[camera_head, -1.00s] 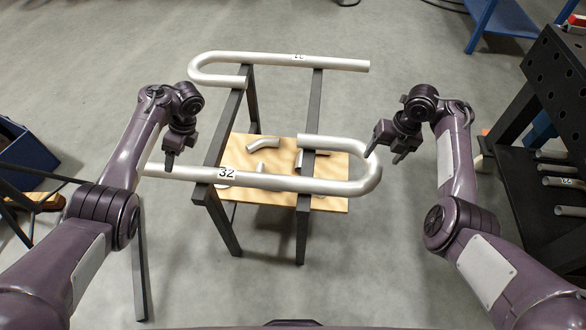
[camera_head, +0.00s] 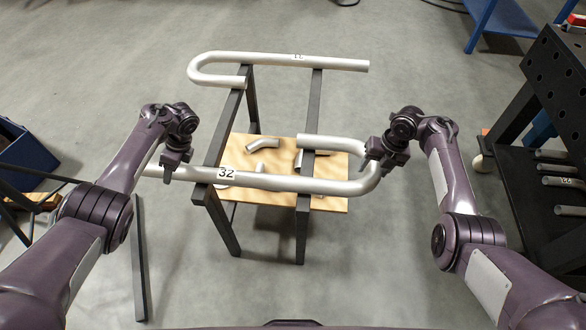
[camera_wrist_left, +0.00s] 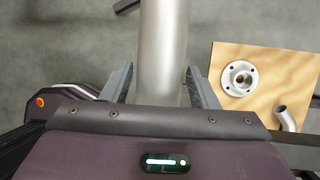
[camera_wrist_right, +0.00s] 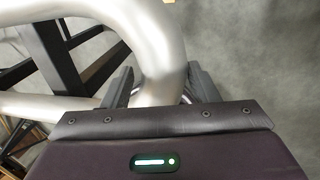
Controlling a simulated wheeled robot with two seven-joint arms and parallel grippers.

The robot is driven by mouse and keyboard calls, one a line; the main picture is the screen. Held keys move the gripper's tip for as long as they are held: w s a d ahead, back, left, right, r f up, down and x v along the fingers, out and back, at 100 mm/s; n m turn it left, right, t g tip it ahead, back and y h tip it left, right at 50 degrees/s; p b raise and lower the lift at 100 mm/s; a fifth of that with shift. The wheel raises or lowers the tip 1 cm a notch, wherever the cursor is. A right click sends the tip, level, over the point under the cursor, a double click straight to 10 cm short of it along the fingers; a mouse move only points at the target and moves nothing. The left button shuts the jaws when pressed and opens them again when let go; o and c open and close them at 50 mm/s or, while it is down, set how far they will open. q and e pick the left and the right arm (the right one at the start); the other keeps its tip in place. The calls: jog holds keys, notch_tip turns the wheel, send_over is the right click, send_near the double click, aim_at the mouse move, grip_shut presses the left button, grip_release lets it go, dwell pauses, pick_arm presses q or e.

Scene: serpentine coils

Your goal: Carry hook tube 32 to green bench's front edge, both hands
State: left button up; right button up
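Hook tube 32 (camera_head: 270,182) is a silver tube with a U-bend at its right end and a white "32" label. It lies across two dark rails of a stand. My left gripper (camera_head: 174,168) is at the tube's straight left end. In the left wrist view its open fingers stand either side of the tube (camera_wrist_left: 162,50), with gaps. My right gripper (camera_head: 378,160) is at the U-bend. In the right wrist view the bend (camera_wrist_right: 160,55) passes between its fingers, which look apart with small gaps. The green bench cannot be made out.
A second hook tube (camera_head: 290,60) lies further back on the same rails (camera_head: 302,215). A wooden board (camera_head: 330,202) below holds pipe pieces and a flange (camera_wrist_left: 239,78). A dark perforated bench (camera_head: 555,75) with tubes on its shelf stands at right. A blue bin (camera_head: 25,150) is at left.

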pick_arm(q)
grip_shut()
pick_arm(e)
grip_shut()
pick_arm(q)
jog(key=shift+w+r, duration=0.15)
jog(key=shift+r, duration=0.1)
pick_arm(e)
jog(key=shift+w+r, duration=0.2)
jog(key=shift+r, duration=0.1)
